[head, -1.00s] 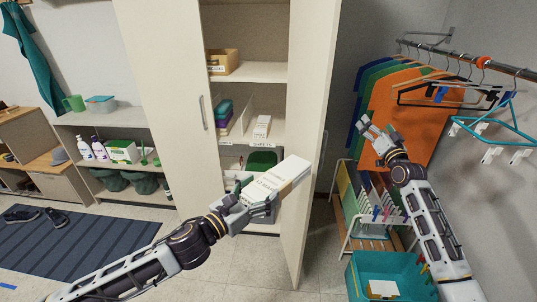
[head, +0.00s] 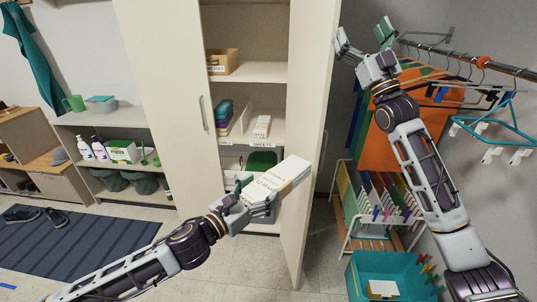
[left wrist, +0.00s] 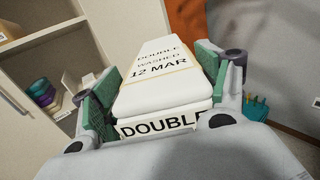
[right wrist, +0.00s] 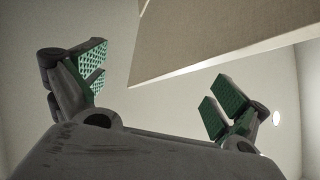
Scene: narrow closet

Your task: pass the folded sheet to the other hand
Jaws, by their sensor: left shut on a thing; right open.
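The folded sheet (head: 287,178) is a white, flat bundle with a paper band. In the left wrist view the folded sheet (left wrist: 160,82) reads "DOUBLE WASHED 12 MAR". My left gripper (head: 254,197) is shut on its near end and holds it in the air in front of the open cupboard. The green finger pads press on both sides. My right gripper (head: 364,38) is raised at the upper right, well apart from the sheet. In the right wrist view my right gripper (right wrist: 155,90) is open and empty, with its green pads wide apart.
The cupboard door (head: 315,130) stands open just right of the sheet. A rail with hangers (head: 470,62) and an orange garment (head: 385,140) are close to my right arm. A teal crate (head: 365,285) stands below. The rug (head: 75,250) lies left.

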